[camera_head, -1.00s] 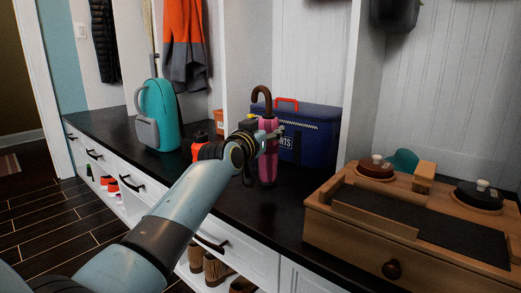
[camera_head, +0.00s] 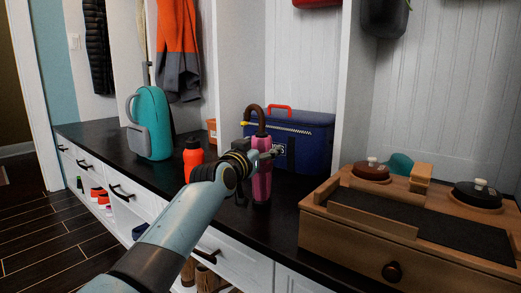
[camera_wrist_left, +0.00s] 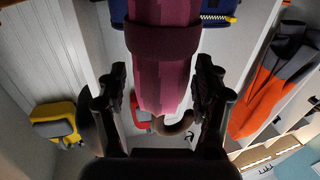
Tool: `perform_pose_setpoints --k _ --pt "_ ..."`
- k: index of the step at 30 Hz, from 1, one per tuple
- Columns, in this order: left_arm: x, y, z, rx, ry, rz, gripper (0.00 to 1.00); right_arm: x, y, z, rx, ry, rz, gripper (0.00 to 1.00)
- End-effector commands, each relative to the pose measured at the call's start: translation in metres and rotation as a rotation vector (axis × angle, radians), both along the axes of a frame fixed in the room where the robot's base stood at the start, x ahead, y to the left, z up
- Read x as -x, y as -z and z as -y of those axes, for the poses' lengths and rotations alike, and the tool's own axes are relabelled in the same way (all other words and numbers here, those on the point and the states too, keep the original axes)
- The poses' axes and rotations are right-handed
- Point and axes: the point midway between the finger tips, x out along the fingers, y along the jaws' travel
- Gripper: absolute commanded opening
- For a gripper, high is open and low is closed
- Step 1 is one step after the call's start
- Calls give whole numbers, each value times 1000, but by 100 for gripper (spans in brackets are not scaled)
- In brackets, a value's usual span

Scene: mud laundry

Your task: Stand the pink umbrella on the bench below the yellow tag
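The pink umbrella (camera_head: 262,184) is upright over the bench (camera_head: 110,143), with its brown hooked handle at the top. Its foot is at or very close to the bench top; I cannot tell if it touches. I cannot make out the yellow tag for certain. My right gripper is not in view.
A blue cooler bag (camera_head: 310,135) stands behind the umbrella. An orange bottle (camera_head: 193,158) and a teal backpack (camera_head: 153,120) stand to the left. A wooden box (camera_head: 330,225) fills the right. Some bench top between umbrella and box is free.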

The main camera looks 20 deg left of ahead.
Motion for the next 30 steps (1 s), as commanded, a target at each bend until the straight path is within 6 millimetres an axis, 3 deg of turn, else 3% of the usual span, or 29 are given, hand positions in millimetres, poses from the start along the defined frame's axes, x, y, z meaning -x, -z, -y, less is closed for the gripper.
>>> perform_pose_setpoints --k 11,24,30 --pt "4 -4 -1 -1 0 1 72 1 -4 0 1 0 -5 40" --pt "94 -6 -8 -1 0 1 72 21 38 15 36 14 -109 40" --pt "116 -3 -10 0 0 0 72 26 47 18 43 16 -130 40"
